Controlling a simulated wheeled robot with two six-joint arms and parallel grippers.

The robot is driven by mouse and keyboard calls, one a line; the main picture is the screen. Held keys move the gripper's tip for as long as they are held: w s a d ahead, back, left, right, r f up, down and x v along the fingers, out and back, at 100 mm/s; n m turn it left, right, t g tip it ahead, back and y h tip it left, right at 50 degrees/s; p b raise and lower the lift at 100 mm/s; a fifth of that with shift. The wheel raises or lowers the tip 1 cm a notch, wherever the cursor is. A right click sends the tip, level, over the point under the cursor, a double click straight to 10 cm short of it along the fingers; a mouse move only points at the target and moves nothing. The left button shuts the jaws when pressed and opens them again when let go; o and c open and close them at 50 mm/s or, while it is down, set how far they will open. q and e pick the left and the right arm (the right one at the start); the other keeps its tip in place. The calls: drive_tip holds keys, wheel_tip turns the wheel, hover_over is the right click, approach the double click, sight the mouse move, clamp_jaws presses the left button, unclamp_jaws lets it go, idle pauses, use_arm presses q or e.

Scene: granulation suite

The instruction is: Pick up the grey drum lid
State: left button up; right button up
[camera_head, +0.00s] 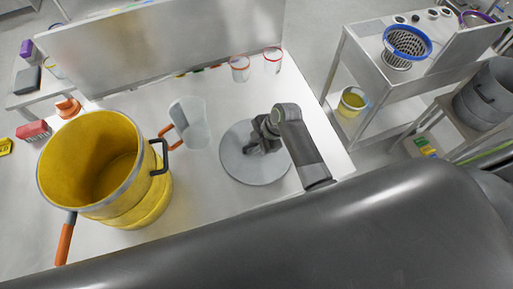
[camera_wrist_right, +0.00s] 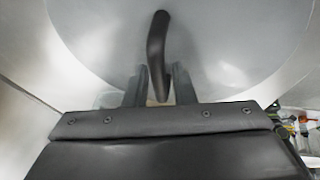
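The grey drum lid (camera_head: 236,165) is a flat round disc lying on the white bench, with a dark bar handle (camera_wrist_right: 157,45) standing on it. My right gripper (camera_head: 258,139) is over the lid in the head view and covers much of the handle. In the right wrist view the two fingers of my right gripper (camera_wrist_right: 160,86) are apart, and the near end of the handle lies between them. Gaps show beside the handle, so the fingers are not closed on it. My left gripper is not in view.
A yellow drum (camera_head: 95,165) with black and orange handles stands left on the bench. A clear jug (camera_head: 190,122) with an orange handle stands between drum and lid. Clear beakers (camera_head: 272,62) stand at the back. A steel cart (camera_head: 375,72) with a blue-rimmed basket is at right.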

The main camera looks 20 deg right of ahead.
drive_tip(key=shift+c, duration=0.4)
clamp_jaws()
drive_tip(key=shift+r, duration=0.1)
